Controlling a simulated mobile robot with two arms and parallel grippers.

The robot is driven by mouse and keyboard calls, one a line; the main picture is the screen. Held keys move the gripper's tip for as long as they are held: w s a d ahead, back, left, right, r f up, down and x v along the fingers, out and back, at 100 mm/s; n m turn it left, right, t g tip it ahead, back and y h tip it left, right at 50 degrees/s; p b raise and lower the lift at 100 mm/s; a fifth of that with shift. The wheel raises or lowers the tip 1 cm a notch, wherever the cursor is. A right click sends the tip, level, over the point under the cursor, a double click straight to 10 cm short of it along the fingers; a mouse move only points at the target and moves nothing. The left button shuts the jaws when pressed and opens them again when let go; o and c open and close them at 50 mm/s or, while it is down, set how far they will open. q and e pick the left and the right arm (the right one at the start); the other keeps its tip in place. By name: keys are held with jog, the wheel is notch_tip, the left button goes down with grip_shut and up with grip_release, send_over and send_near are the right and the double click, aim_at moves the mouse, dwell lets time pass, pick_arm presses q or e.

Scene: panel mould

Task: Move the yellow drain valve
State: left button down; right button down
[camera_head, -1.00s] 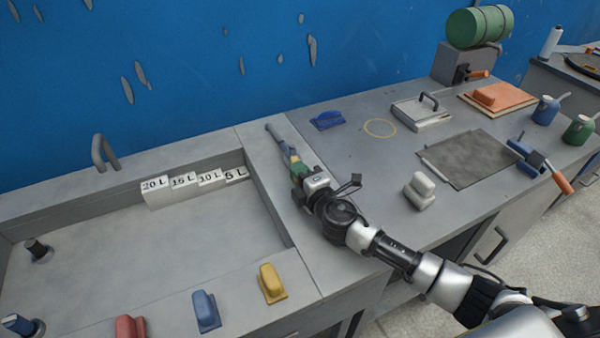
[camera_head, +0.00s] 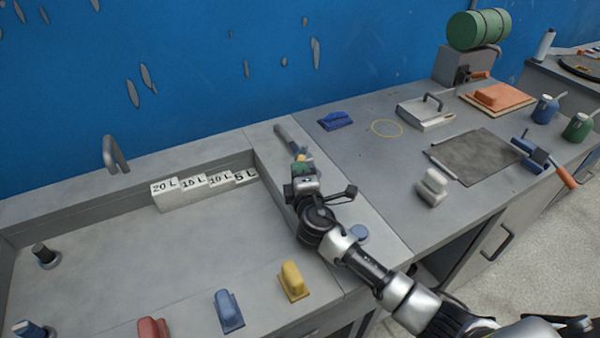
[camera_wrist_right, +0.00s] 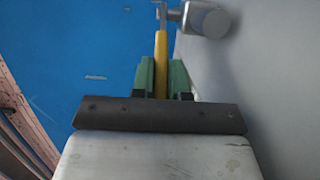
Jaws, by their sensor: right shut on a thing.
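The yellow drain valve handle (camera_wrist_right: 161,65) stands upright between the two green fingers of my right gripper (camera_wrist_right: 163,80) in the right wrist view. The gripper is shut on it. A grey metal cylinder (camera_wrist_right: 205,19) joins the top of the handle. In the head view my right gripper (camera_head: 301,163) is over the ledge at the sink's right end, and only a small yellow bit of the valve (camera_head: 302,151) shows. A grey pipe (camera_head: 286,137) lies just behind it. The fingers largely hide the handle there. My left gripper is out of view.
The sink (camera_head: 120,250) with volume blocks (camera_head: 205,185) is on the left. A white float (camera_head: 432,187) and a dark mat (camera_head: 475,157) are on the right bench.

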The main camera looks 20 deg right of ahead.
jog(key=c, duration=1.4)
grip_release()
jog(key=shift+a, duration=0.1)
jog(key=s, duration=0.7)
jog(key=s+a+b, duration=0.1)
jog(key=s, duration=0.2)
jog(key=shift+s, duration=0.35)
